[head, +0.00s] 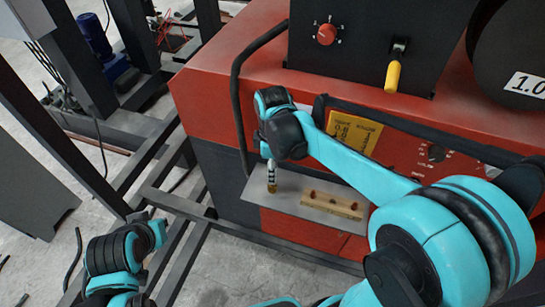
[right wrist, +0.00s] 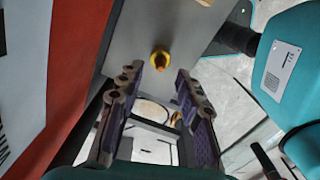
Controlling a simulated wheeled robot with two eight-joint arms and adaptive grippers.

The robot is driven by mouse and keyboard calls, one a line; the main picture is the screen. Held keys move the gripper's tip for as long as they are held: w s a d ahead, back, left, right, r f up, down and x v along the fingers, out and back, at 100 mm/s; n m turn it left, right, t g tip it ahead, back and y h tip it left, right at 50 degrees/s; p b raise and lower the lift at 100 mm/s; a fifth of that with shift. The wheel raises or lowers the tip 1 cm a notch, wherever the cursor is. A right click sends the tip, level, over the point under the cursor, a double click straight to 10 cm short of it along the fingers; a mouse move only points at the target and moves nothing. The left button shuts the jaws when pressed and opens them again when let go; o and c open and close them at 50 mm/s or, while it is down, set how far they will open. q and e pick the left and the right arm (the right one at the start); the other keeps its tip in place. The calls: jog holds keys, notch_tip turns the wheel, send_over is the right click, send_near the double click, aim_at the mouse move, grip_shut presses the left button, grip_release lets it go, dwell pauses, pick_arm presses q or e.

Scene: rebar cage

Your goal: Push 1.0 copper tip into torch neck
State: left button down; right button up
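The torch neck (head: 271,172) is dark with pale bands and a brass lower part, at the left end of the grey metal shelf (head: 292,189). A round brass piece with a dark centre, seemingly part of the neck (right wrist: 159,58), shows against the shelf in the right wrist view. My right gripper (right wrist: 157,78) is open, its fingers apart on either side of that piece's line, with nothing clearly held. In the head view its fingers are hidden by my right arm. Small copper-coloured tips sit in the wooden block (head: 332,205). I cannot read which is 1.0. My left arm shows at lower left, without visible fingers.
The red welding machine (head: 225,65) stands behind the shelf, with a yellow size label (head: 352,130) and a black cable (head: 236,95) down its front. A dark metal frame (head: 150,180) stands to the left. Open floor lies below the shelf.

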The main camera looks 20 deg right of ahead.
notch_tip(320, 180, up, 8)
jog(key=shift+f, duration=0.1)
dwell(0.6)
